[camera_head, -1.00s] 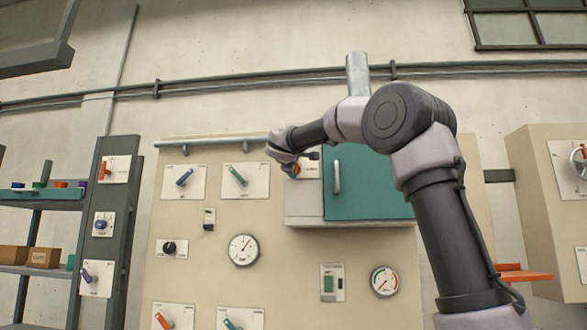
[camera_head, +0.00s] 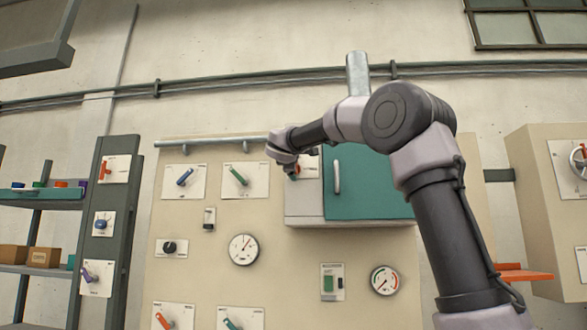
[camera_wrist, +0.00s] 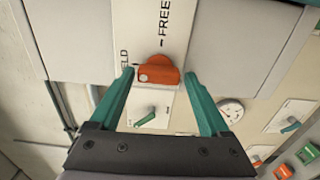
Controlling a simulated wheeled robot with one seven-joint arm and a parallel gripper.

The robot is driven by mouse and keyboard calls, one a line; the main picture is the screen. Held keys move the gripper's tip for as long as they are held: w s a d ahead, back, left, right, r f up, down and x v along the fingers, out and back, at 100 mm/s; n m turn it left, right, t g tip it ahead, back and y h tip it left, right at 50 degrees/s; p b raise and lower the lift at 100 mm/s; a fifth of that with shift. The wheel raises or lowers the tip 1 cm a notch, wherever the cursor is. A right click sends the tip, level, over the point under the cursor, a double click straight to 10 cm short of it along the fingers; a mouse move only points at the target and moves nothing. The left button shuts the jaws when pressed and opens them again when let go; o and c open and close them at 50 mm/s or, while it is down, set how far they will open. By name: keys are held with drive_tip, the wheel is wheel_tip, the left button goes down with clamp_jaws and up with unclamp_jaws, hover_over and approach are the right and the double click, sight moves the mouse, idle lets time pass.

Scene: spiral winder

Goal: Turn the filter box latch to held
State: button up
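The filter box is a grey box with a teal door (camera_head: 365,185) on the beige panel, partly hidden behind my arm. Its orange latch (camera_wrist: 160,71) sits on a white plate marked FREE above and a partly hidden word ending in "ELD" at the left. The latch lies crosswise in the wrist view, and a bit of it shows in the head view (camera_head: 297,171). My gripper (camera_wrist: 159,75) is open, with one teal finger on each side of the latch. Small gaps seem to show; I cannot tell whether either finger touches it.
A green-handled switch (camera_head: 238,175) and a blue-handled one (camera_head: 185,177) are left of the box. A pipe (camera_head: 215,142) runs along the panel top. A gauge (camera_head: 243,249) sits below. A shelf unit (camera_head: 115,220) stands at the left.

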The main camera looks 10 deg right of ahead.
idle(0.3)
drive_tip(key=v, duration=1)
drive_tip(key=shift+s, duration=0.4)
drive_tip(key=s+d+f+m+g+y, duration=0.1)
drive_tip(key=s+d+f+m+g, duration=0.15)
drive_tip(key=s+d+f, duration=0.35)
drive_tip(key=s+d+f+m+g, duration=0.2)
drive_tip(key=s+f+m, duration=0.2)
drive_tip(key=f, duration=0.4)
drive_tip(key=s+d+f+m+g+y, duration=0.1)
drive_tip(key=s+d+f+m+g, duration=0.3)
drive_tip(key=f, duration=0.4)
drive_tip(key=s+a+f+m+g+y, duration=0.1)
drive_tip(key=s+a+f+m+y, duration=0.2)
drive_tip(key=s+f, duration=1.2)
drive_tip(key=s+m+y, duration=0.1)
drive_tip(key=m+y, duration=0.1)
drive_tip(key=m, duration=0.3)
drive_tip(key=shift+y, duration=0.3)
